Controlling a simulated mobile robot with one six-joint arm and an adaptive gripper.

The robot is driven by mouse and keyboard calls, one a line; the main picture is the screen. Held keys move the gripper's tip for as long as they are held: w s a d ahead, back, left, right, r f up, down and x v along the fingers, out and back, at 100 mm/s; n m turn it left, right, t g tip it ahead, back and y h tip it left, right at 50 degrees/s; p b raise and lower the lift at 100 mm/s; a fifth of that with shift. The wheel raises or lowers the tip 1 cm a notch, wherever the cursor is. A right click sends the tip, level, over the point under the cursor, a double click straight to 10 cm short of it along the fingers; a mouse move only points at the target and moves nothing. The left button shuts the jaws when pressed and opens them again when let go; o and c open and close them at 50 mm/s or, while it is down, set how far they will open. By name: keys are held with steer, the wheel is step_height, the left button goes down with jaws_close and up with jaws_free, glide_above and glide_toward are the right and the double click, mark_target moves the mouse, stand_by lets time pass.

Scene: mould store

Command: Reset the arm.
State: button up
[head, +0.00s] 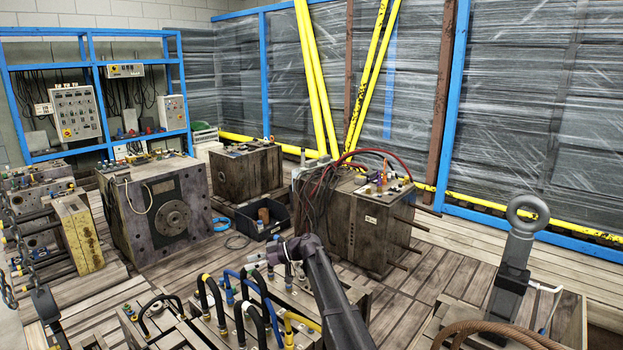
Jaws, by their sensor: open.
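My dark arm (333,295) reaches up from the bottom edge of the head view, right of centre. It bends left at its top joint. My gripper (277,253) is at the left end of this bend, small in the picture and above the hoses of the near mould. It is open, and I see nothing held in it. The fingertips are hard to make out against the fittings behind them.
A mould with black, blue and yellow hoses (243,303) lies close below my gripper. A mould block with rods and red hoses (368,228) stands behind my arm. A lifting eye (527,215) rises at the right. Bare planks (445,262) lie between them.

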steer(key=s+d+f+m+t+h+b, duration=0.1)
steer(key=s+d+f+m+h+b, duration=0.75)
steer(key=s+d+f, duration=0.8)
steer(key=s+d+f+m+h+b, duration=0.6)
steer(key=s+d+f+m+b, duration=0.3)
steer(key=s+d+f+b, duration=0.7)
steer(key=w+d+r+p, duration=0.1)
steer(key=r+p, duration=1.5)
steer(key=p, duration=0.3)
steer(key=w+d+r+p, duration=0.1)
steer(key=d+r+p, duration=0.1)
steer(key=r+p, duration=1.4)
steer(key=p, duration=0.2)
steer(key=shift+w+p, duration=0.35)
